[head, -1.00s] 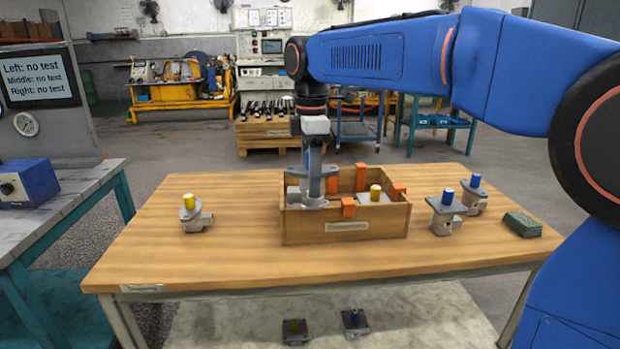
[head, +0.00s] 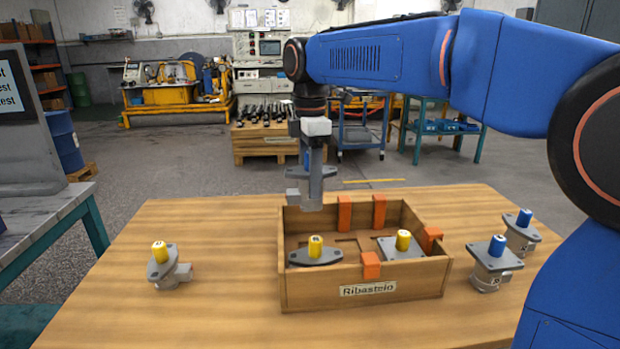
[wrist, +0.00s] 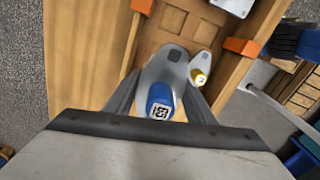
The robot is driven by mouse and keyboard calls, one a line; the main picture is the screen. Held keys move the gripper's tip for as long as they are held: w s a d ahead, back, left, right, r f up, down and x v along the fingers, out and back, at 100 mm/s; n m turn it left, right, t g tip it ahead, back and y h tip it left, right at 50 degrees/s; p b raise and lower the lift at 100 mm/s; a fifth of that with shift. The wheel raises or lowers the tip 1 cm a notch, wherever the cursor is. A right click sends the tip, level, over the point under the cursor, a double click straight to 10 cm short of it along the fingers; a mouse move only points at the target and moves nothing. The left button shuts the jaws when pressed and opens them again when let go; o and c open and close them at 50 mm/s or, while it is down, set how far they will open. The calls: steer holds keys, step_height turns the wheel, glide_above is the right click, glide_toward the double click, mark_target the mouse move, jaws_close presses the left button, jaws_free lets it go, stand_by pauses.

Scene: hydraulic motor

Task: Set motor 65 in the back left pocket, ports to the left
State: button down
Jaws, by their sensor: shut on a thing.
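My gripper (head: 316,190) is shut on a motor with a blue shaft cap (wrist: 160,101) and a grey oval flange (head: 299,172). The cap's printed number is hard to read. The motor hangs upright at the back left of the wooden crate (head: 300,290), apparently above its rim, with its port block (head: 293,196) to the left. The crate's back left pocket is partly hidden by the front motor and my gripper. A yellow-capped motor (head: 316,256) with a dark flange sits front left. Another yellow-capped motor (head: 402,246) sits front right.
Orange blocks (head: 344,213) stand at the crate's walls and dividers. A yellow-capped motor (head: 163,268) stands on the table to the left. Two blue-capped motors (head: 493,265) (head: 522,233) stand to the right.

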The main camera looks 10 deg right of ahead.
steer(key=shift+f, duration=6)
steer(key=shift+f, duration=0.6)
steer(key=c, duration=0.7)
jaws_free()
steer(key=shift+c, duration=0.2)
